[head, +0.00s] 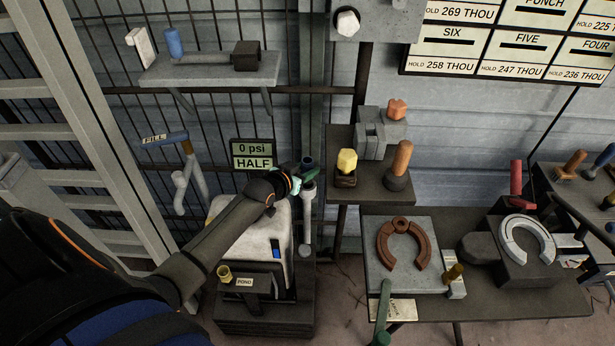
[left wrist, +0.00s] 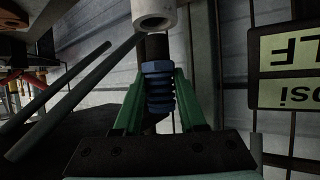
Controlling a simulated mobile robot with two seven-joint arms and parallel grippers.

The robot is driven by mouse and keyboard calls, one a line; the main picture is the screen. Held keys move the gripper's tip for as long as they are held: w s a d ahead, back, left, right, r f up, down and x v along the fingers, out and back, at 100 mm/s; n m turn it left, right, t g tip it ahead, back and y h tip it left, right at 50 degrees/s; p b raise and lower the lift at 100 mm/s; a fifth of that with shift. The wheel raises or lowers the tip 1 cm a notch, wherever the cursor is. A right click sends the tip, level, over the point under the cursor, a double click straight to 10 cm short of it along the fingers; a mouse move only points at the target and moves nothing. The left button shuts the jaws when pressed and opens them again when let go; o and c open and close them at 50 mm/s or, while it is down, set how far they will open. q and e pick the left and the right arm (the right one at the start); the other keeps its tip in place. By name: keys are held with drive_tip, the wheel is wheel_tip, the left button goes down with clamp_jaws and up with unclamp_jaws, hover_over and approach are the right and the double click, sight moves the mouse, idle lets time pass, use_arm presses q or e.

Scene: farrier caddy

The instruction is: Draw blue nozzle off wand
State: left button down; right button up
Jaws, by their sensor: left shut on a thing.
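The ribbed blue nozzle (left wrist: 158,85) sits between the green fingers of my left gripper (left wrist: 160,100), which is shut on it. A dark round piece (left wrist: 155,47) lies directly beyond the nozzle, and a pale tube with an open end (left wrist: 154,18) shows past that. In the head view my left gripper (head: 303,176) is at a pale upright tube (head: 308,205), which looks like the wand. A small dark blue end (head: 307,162) shows just above the fingers. I cannot tell whether nozzle and wand are still joined. My right gripper is out of view.
A white machine (head: 270,225) stands under my left arm, with a sign reading 0 psi and HALF (head: 253,154) behind. A small shelf (head: 386,180) with tools and a bench with horseshoes (head: 403,245) are to the right. A wire grid is behind.

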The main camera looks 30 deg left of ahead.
sight(306, 164)
use_arm(q)
drive_tip(key=shift+r+p, duration=0.35)
drive_tip(key=shift+r, duration=0.35)
drive_tip(key=shift+r+p, duration=0.45)
drive_tip(key=shift+r, duration=0.7)
drive_tip(key=shift+f, duration=0.1)
